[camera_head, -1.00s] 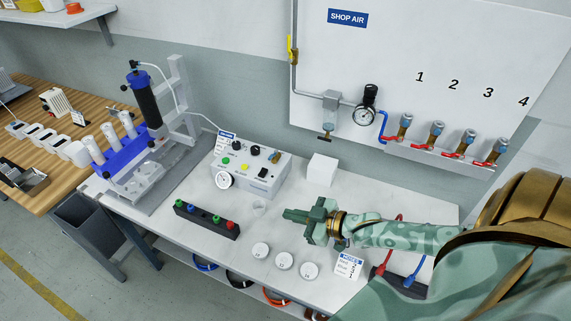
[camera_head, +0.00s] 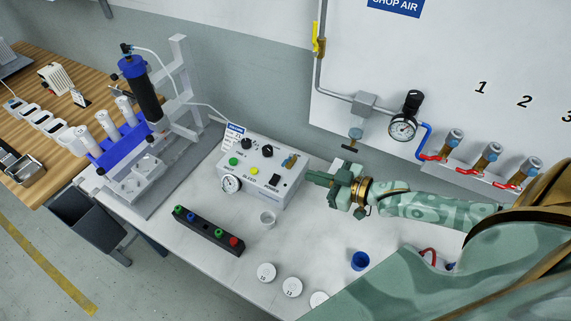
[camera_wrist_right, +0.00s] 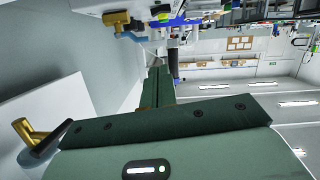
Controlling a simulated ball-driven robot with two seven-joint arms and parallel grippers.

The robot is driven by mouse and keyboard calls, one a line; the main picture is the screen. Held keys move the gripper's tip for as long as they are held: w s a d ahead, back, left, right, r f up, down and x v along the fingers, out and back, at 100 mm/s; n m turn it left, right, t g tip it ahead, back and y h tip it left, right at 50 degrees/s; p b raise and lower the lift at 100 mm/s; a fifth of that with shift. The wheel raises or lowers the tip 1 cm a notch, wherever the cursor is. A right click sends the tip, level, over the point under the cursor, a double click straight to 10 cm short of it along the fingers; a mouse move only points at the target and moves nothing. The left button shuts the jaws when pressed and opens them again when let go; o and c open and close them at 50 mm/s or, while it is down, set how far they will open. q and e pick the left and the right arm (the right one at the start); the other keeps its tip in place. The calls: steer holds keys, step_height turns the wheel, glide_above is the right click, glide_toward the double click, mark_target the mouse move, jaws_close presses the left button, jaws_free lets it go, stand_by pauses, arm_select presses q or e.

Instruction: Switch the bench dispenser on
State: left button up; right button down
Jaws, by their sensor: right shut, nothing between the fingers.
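The bench dispenser is a white box (camera_head: 232,184) on the white bench, in the middle of the head view. Its panel has black knobs (camera_head: 268,151), a green button (camera_head: 233,161), a yellow button (camera_head: 254,171), a dial gauge (camera_head: 231,183) and a black switch (camera_head: 276,181) at the lower right. A brass fitting (camera_head: 290,160) sits on the upper right. My right gripper (camera_head: 308,177) is shut and empty, its tips by the box's right edge; I cannot tell whether they touch. Its shut fingers fill the middle of the right wrist view (camera_wrist_right: 157,82). My left gripper is not in view.
A black strip with coloured buttons (camera_head: 208,232) lies in front of the box, near a small clear cup (camera_head: 267,218). A dispensing stand (camera_head: 185,95) is at left; the air panel (camera_head: 470,50) is behind.

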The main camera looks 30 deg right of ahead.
steer(key=b, duration=0.3)
glide_above(284, 183)
steer(key=shift+s+a+f, duration=0.1)
steer(key=shift+s+f, duration=0.1)
steer(key=shift+f, duration=0.4)
steer(key=shift+s+f, duration=0.2)
steer(key=shift+f, duration=0.35)
steer(key=shift+w+f+b, duration=0.2)
steer(key=shift+f+b, duration=0.05)
steer(key=shift+f, duration=0.35)
steer(key=shift+w+f+b, duration=0.15)
steer(key=shift+f+b, duration=0.1)
steer(key=shift+f, duration=0.3)
steer(key=shift+f+b, duration=0.35)
steer(key=shift+f, duration=0.45)
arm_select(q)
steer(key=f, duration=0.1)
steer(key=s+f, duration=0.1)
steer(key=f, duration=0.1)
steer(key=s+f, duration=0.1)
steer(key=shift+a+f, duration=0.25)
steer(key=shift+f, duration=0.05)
